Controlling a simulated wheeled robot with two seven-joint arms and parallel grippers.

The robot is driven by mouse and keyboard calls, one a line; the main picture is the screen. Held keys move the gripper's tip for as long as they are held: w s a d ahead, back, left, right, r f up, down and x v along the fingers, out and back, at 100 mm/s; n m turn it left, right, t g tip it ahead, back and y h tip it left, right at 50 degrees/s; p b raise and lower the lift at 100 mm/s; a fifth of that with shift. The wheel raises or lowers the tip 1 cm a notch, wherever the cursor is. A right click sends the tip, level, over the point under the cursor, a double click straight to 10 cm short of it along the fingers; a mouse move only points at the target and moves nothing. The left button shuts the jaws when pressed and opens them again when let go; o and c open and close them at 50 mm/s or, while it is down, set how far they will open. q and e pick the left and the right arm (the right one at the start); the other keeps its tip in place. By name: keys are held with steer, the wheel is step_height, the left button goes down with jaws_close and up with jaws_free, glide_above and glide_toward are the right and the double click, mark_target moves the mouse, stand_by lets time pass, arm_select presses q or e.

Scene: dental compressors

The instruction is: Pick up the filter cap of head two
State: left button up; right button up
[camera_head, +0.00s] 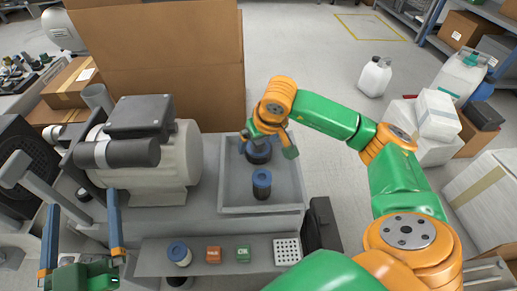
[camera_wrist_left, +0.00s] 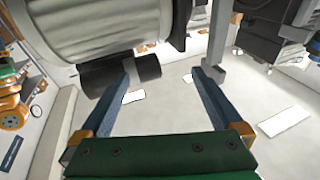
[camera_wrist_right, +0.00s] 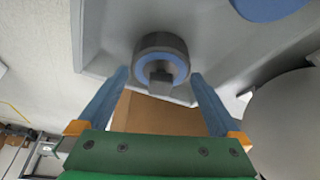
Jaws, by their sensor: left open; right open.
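A dark round cap-like part with a blue ring and a grey knob (camera_wrist_right: 160,62) sits between and just beyond the fingertips of my right gripper (camera_wrist_right: 160,80). In the head view this dark part (camera_head: 259,154) stands in the back of a grey tray, partly hidden by my right gripper (camera_head: 265,140). A blue-topped dark cylinder (camera_head: 262,184) stands nearer in the tray; its blue top (camera_wrist_right: 270,6) shows at the right wrist view's upper edge. No label shows which is head two. My right gripper is open and empty. My left gripper (camera_head: 83,215) is open and empty, left of the compressor.
The grey tray (camera_head: 228,209) has raised walls. A compressor tank (camera_head: 180,160) stands left of it. A cardboard box (camera_head: 160,50) stands behind.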

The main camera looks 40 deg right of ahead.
steer(key=c, duration=1.1)
